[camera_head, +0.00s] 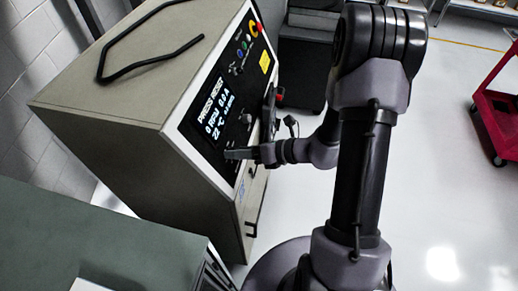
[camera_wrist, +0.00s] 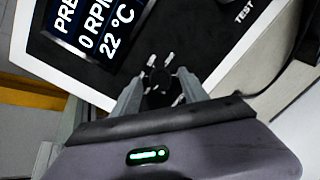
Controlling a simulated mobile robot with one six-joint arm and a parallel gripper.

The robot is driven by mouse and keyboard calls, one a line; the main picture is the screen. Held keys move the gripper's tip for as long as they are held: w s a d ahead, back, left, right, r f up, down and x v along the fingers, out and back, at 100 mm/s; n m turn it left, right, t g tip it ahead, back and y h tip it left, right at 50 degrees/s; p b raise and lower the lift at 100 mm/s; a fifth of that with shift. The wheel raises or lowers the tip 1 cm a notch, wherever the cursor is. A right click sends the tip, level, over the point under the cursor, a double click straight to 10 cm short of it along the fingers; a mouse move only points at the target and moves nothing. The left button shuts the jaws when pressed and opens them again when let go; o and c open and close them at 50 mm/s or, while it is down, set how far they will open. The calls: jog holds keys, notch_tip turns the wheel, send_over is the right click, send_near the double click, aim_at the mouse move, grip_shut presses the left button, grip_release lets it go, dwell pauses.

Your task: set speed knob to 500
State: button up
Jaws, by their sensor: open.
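The control panel with a black face shows in the head view, on the front of a beige cabinet (camera_head: 130,110). Its lit display (camera_head: 212,108) reads "PRESS RESET", 0 RPM, 0.0 A and 22 °C. A dark round knob (camera_wrist: 158,88) with white tick marks around it sits between my fingers in the wrist view; its label is not readable. My gripper (camera_head: 238,154) is at the lower part of the panel. In the wrist view my gripper (camera_wrist: 161,78) is open, with a finger on each side of the knob; contact is not visible. Another dark knob (camera_head: 247,118) shows higher up.
Small coloured buttons (camera_head: 243,48) and a red stop button on yellow (camera_head: 254,27) are at the panel's top. A green-grey cabinet (camera_head: 110,235) stands at lower left. A red cart (camera_head: 497,120) is far right; the floor between is clear.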

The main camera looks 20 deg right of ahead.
jog(key=p+v, duration=0.1)
jog(key=v, duration=1.6)
jog(key=shift+s, duration=0.2)
jog(key=shift+r, duration=0.1)
jog(key=s+a+f+n+g+h+b, duration=0.1)
jog(key=s+a+f+n+h+b, duration=0.3)
jog(key=n+b, duration=0.9)
jog(key=s+a+f+n+g+h+b, duration=0.1)
jog(key=s+a+f+n+h+b, duration=0.3)
jog(key=a+f+n+b, duration=0.4)
jog(key=s+a+n+b, duration=0.1)
jog(key=a+n+b, duration=0.2)
jog(key=n+b, duration=0.3)
jog(key=shift+a+n+g, duration=0.25)
jog(key=shift+n+g, duration=0.05)
jog(key=shift+n, duration=1.2)
jog(key=shift+f, duration=0.1)
